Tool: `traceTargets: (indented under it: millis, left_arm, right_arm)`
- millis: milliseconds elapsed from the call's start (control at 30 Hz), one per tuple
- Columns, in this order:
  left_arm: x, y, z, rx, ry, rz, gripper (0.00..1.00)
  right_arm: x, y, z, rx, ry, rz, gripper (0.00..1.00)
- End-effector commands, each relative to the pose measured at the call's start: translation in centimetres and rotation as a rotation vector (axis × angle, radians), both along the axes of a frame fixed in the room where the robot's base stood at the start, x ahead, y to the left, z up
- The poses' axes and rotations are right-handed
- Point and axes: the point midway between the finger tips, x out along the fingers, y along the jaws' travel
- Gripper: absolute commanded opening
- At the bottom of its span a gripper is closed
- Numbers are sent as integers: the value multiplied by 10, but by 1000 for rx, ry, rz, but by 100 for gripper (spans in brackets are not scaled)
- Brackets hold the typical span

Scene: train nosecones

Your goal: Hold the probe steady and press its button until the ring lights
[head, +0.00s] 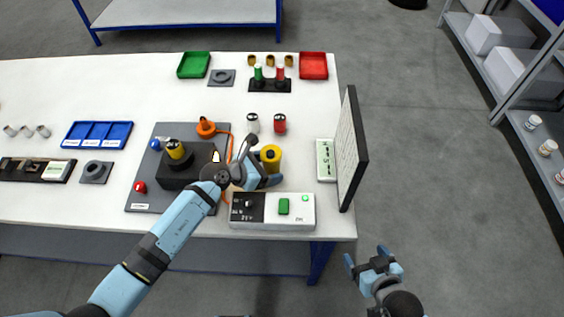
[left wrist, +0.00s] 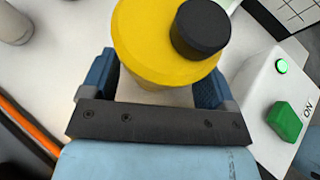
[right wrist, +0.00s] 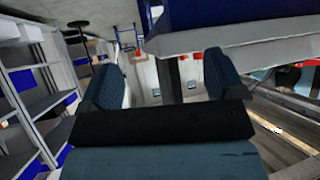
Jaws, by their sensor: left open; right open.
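An orange piece (head: 206,128) with an orange cable stands at the back of the grey mat; it may be the probe, but I cannot tell. A yellow cylinder with a black cap (head: 271,156) stands upright behind the control box. In the left wrist view the cylinder (left wrist: 150,45) sits between the fingers of my left gripper (head: 262,166), which is open around its lower part. Whether the fingers touch it is unclear. My right gripper (head: 366,257) is open and empty, off the table's front right corner. No lit ring is discernible.
The control box (head: 300,220) has a green ON switch (left wrist: 287,122) and a lit green lamp (left wrist: 282,66). A black block (head: 180,178) with a yellow-topped part stands on the grey mat (head: 140,197). An upright panel (head: 351,150) lines the right edge. Red and white cylinders stand behind.

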Motion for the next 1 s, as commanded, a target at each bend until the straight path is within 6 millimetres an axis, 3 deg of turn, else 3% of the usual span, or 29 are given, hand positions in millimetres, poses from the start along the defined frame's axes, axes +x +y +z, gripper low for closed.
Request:
traceTargets:
  millis: [433,600,700,833,900,1000]
  left_arm:
    - [5,5,-3,-2,0,2,81]
    - [5,5,-3,-2,0,2,42]
    - [5,5,-3,0,0,1,39]
    - [5,5,-3,-1,1,2,39]
    - [5,5,-3,-2,0,2,39]
    - [5,5,-3,-1,0,1,39]
  right_arm:
    - [6,4,-1,6,-11,4,88]
    - [6,5,0,8,-13,3,88]
    - [6,4,0,8,-14,2,88]
    - [6,-6,-6,-11,-12,-8,58]
    - [9,-24,-15,-33,-15,-29,42]
    - [39,-48,-18,-38,-47,-70,19]
